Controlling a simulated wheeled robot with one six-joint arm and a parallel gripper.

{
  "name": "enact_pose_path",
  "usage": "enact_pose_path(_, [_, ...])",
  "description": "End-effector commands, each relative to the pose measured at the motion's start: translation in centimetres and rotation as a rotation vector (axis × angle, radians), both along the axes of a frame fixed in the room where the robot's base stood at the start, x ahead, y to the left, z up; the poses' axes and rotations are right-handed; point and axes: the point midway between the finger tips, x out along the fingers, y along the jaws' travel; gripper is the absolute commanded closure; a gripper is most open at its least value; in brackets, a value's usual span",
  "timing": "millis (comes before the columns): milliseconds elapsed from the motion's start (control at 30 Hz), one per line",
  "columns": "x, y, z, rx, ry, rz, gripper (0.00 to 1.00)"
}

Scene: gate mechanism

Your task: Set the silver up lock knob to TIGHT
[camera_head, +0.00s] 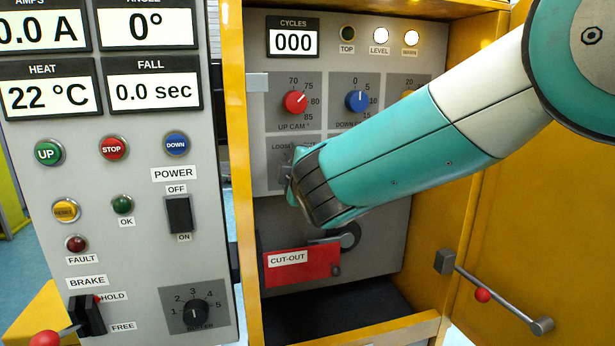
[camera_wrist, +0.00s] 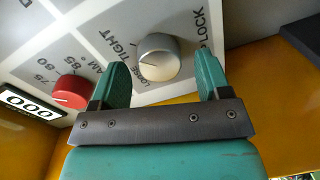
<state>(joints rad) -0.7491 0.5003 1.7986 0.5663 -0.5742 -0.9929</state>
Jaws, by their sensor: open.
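The silver up lock knob (camera_wrist: 159,57) is round with a small mark on its face. It sits on the grey panel between the words LOOSE and TIGHT, with the UP LOCK label on its other side. The mark seems to point left in the wrist view, but I cannot tell which word it is at. My gripper (camera_head: 291,180) is open in front of the panel. Its teal fingers stand on either side of the knob, with visible gaps in the wrist view. In the head view my gripper hides most of the knob and the TIGHT label.
A red up cam knob (camera_head: 295,102) and a blue down knob (camera_head: 357,101) sit above. A red CUT-OUT plate (camera_head: 301,267) is below. The yellow cabinet post (camera_head: 235,150) stands close on the left. An open yellow door (camera_head: 530,240) with a rod is at right.

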Motion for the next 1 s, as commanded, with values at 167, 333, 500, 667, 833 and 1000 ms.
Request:
enact_pose_path(167, [-3.0, -0.8, 0.1, -0.002, -0.001, 0.003, 0.30])
enact_pose_path(333, [-7.3, -1.9, 0.3, 0.000, -0.001, 0.005, 0.30])
enact_pose_path(500, [-11.4, -3.2, 0.6, 0.001, -0.001, 0.005, 0.30])
enact_pose_path(667, [-14.3, -4.1, 0.8, 0.000, 0.000, 0.004, 0.30])
enact_pose_path(833, [-15.8, -4.6, 1.0, -0.001, 0.000, 0.001, 0.30])
enact_pose_path(1000, [-16.2, -4.7, 1.1, 0.001, 0.001, -0.001, 0.30])
